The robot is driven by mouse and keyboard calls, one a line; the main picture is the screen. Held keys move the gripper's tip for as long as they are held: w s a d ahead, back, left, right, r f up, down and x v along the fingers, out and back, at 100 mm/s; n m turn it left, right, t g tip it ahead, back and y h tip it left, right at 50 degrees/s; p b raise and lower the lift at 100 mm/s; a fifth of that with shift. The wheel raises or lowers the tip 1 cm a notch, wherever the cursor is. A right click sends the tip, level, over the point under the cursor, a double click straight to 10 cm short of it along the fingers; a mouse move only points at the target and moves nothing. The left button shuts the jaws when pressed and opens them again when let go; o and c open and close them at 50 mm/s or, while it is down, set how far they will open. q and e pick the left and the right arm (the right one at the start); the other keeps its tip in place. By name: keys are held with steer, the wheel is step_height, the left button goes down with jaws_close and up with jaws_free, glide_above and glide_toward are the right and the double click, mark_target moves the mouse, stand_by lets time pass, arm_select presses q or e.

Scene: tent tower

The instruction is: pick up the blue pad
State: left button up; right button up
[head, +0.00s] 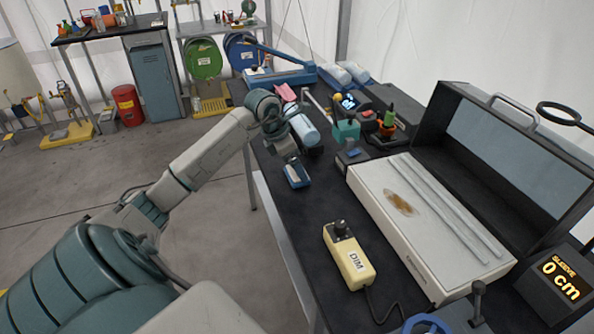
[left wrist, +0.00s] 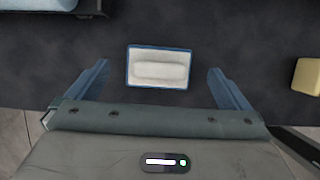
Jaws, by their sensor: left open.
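The blue pad (head: 297,172) lies on the dark table in the head view, a small block with blue edges and a pale top. In the left wrist view the pad (left wrist: 158,54) shows as a whitish rectangle with a thin blue border and a raised middle. My left gripper (left wrist: 158,68) is open, with one blue finger to each side of the pad in that view. Clear gaps show between the fingers and the pad, and nothing is held. In the head view my left gripper (head: 284,146) is just behind the pad, its fingertips hard to make out. My right gripper is not in view.
A cream DIM box (head: 349,256) with a knob and cable stands nearer on the table. A white light panel (head: 392,225) with an open black case is to the right. Bare table surrounds the pad.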

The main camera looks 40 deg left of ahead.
arm_select(q)
steer(key=b+x, duration=0.1)
steer(key=x, duration=0.2)
steer(key=shift+w+d+f, duration=0.1)
steer(key=shift+w+f, duration=0.15)
steer(key=shift+f, duration=0.15)
steer(key=c, duration=1)
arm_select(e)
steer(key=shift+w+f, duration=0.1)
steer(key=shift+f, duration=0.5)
